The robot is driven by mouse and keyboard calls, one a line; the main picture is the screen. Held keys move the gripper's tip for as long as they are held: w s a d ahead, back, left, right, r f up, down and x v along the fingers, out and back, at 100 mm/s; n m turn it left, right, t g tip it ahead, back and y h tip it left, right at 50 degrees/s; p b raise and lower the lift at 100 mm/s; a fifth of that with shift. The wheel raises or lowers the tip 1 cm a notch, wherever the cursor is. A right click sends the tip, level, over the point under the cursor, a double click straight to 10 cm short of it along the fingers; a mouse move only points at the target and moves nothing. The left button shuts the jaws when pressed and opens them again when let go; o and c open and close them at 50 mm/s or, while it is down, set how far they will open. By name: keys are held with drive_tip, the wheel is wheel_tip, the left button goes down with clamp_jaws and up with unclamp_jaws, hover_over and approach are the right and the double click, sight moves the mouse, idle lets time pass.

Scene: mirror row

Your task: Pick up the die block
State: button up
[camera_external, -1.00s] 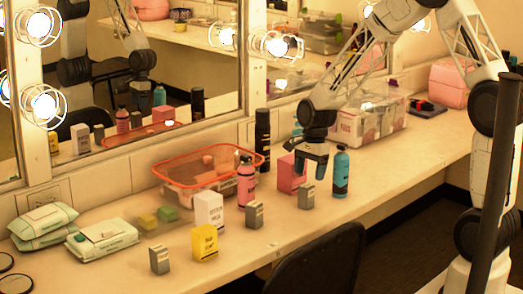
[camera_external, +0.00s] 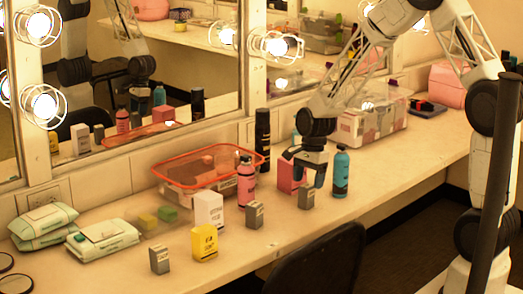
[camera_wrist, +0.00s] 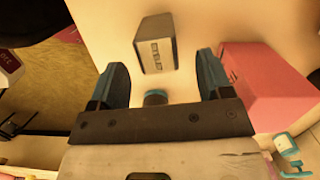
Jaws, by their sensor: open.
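No block with clear die pips shows, so I cannot tell which thing is the die block. A small grey box with dark print (camera_external: 306,198) stands upright on the counter; a grey box also shows in the wrist view (camera_wrist: 156,44), just beyond my fingertips. My gripper (camera_external: 308,179) is open and low above the counter, close to both. In the wrist view nothing is gripped between its fingers (camera_wrist: 162,75).
A teal bottle (camera_external: 341,174) stands close right of my gripper; a pink bottle (camera_external: 246,184) and black can (camera_external: 262,140) stand left. Two more grey boxes (camera_external: 254,215) (camera_external: 159,260), a white box (camera_external: 209,211) and yellow box (camera_external: 205,243) stand nearer the front left.

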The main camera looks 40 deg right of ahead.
sight(304, 192)
drive_tip(key=shift+s+a+f, duration=0.1)
drive_tip(key=shift+a+f, duration=0.1)
drive_tip(key=shift+f, duration=0.65)
drive_tip(key=shift+w+a+f, duration=0.1)
drive_tip(key=shift+a+f, duration=0.05)
drive_tip(key=shift+f, duration=0.7)
drive_tip(key=shift+s+a+f, duration=0.1)
drive_tip(key=shift+a+f, duration=0.1)
drive_tip(key=shift+f, duration=0.65)
drive_tip(key=c, duration=1.1)
